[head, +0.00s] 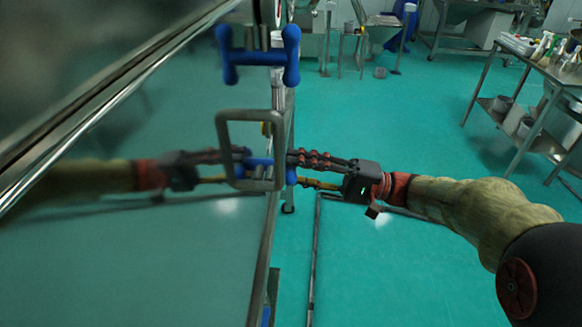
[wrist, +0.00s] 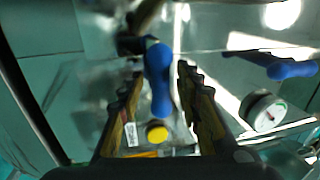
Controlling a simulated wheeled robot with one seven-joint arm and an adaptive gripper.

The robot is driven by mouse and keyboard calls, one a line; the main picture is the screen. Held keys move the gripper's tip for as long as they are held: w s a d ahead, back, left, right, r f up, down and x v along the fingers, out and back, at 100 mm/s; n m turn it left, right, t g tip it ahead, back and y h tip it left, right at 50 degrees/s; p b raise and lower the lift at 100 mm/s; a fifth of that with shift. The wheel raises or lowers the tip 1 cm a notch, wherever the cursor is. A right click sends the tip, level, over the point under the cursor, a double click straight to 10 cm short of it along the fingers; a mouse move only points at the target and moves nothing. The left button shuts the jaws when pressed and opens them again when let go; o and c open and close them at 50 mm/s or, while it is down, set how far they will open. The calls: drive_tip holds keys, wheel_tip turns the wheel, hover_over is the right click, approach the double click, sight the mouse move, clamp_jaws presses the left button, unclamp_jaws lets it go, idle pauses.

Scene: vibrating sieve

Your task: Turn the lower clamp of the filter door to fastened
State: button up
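The lower clamp is a blue handle (head: 291,176) at the edge of the shiny filter door (head: 170,250), partly hidden by a grey metal door handle (head: 250,112) in the head view. In the wrist view the blue clamp handle (wrist: 160,80) lies lengthwise between my fingers. My gripper (head: 293,170) is open, with one finger on each side of the clamp. A gap shows beside the clamp in the wrist view (wrist: 158,95); whether either finger touches it, I cannot tell. The upper clamp (head: 291,55) is also blue and sits above.
The door mirrors my arm and the clamps on its left part. The wrist view shows a round gauge (wrist: 264,111), a yellow round part (wrist: 157,132) and another blue part (wrist: 285,69). A table with bottles (head: 540,60) stands far right.

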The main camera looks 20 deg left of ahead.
drive_tip(key=v, duration=1)
drive_tip(key=shift+d+f, duration=0.15)
drive_tip(key=shift+d, duration=0.15)
